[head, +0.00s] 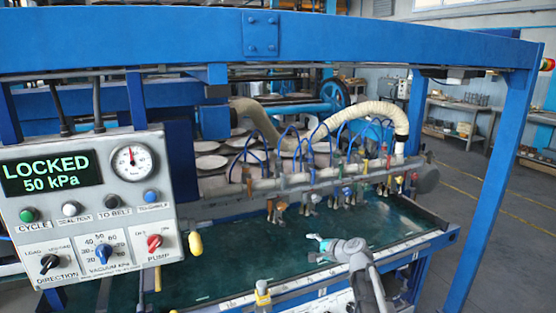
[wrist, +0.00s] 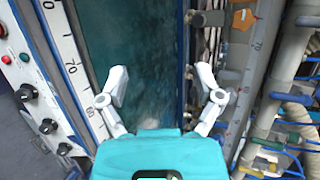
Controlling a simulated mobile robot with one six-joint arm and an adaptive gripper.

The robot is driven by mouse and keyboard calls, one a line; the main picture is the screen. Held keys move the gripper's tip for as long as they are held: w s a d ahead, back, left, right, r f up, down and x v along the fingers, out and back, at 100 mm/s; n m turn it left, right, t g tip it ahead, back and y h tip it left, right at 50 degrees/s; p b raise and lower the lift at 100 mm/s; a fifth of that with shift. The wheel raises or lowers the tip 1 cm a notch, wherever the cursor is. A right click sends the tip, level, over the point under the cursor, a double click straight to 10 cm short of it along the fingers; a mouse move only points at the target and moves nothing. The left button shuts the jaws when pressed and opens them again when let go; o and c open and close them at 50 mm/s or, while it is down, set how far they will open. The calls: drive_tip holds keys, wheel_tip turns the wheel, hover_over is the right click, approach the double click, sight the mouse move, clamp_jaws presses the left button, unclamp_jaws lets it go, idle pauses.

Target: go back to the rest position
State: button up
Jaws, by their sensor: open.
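My gripper (head: 320,246) is over the front right part of the green table bed (head: 225,262) in the head view, with my arm reaching in from the lower right. In the wrist view the two white fingers of my gripper (wrist: 161,76) are spread wide apart, with nothing between them. Below the fingers the wet-looking green bed (wrist: 150,45) shows. How high the gripper is above the bed I cannot tell exactly.
A control panel (head: 85,212) at the left reads "LOCKED 50 kPa". A suction bar (head: 318,180) with hanging cups and hoses crosses behind the gripper. Several plates (head: 212,162) lie behind it. A blue frame post (head: 490,190) stands at the right; floor beyond is open.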

drive_tip(key=s+d+f+n+g+h+p, duration=0.1)
drive_tip(key=s+f+n+g+h, duration=0.1)
drive_tip(key=s, duration=0.6)
drive_tip(key=s+d+f+n+g+h, duration=0.2)
drive_tip(key=s+f+n+g+h, duration=0.1)
drive_tip(key=s, duration=0.6)
drive_tip(key=s+d+f+n+g+h+p, duration=0.1)
drive_tip(key=s+d+f+n+g+h, duration=0.1)
drive_tip(key=s+n+g, duration=0.3)
drive_tip(key=s+f+n+h, duration=0.1)
drive_tip(key=s, duration=0.2)
drive_tip(key=shift+s+d+n+h+p, duration=0.15)
drive_tip(key=shift+s+n+h+p, duration=0.1)
drive_tip(key=shift+n+h+p, duration=0.05)
drive_tip(key=shift+c, duration=0.3)
drive_tip(key=c, duration=0.3)
